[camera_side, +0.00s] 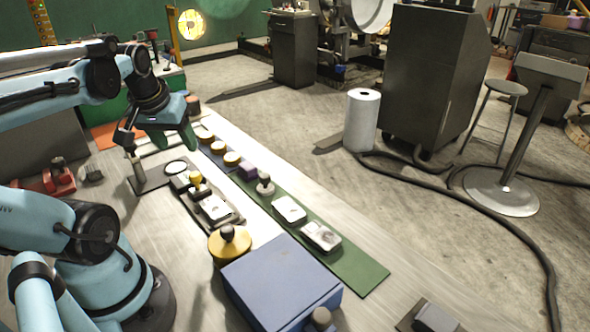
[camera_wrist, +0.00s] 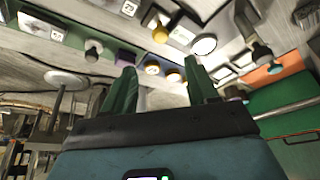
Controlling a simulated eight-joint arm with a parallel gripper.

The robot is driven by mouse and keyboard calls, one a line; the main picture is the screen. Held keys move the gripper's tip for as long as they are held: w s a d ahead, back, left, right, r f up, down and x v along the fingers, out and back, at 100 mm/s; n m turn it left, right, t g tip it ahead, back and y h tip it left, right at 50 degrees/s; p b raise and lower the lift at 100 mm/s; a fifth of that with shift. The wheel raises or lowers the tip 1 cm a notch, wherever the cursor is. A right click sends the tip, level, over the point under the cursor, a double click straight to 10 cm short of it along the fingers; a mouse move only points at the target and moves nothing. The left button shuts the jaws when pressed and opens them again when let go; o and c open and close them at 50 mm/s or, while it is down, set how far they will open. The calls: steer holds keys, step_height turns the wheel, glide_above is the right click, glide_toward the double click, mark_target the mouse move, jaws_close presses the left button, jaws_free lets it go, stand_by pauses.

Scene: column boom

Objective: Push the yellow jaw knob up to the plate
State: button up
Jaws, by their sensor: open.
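The yellow jaw knob (camera_side: 196,179) stands upright on a low grey fixture on the bench in the side view. A pale plate (camera_side: 214,208) lies in the fixture, nearer the camera than the knob. In the wrist view the yellow knob (camera_wrist: 160,34) shows beyond the fingertips, and the plate (camera_wrist: 130,8) is cut by the top edge. My green gripper (camera_side: 173,141) hangs above the bench, up and left of the knob in the side view, apart from it. Its two fingers (camera_wrist: 160,66) are spread with nothing held between them.
A white ring (camera_side: 175,167) sits just behind the knob. A yellow disc with a dark knob (camera_side: 229,243) and a blue box (camera_side: 282,283) stand in front.

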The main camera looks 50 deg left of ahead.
mark_target(194, 174)
steer(key=shift+x, duration=6)
steer(key=shift+c, duration=0.3)
jaws_close()
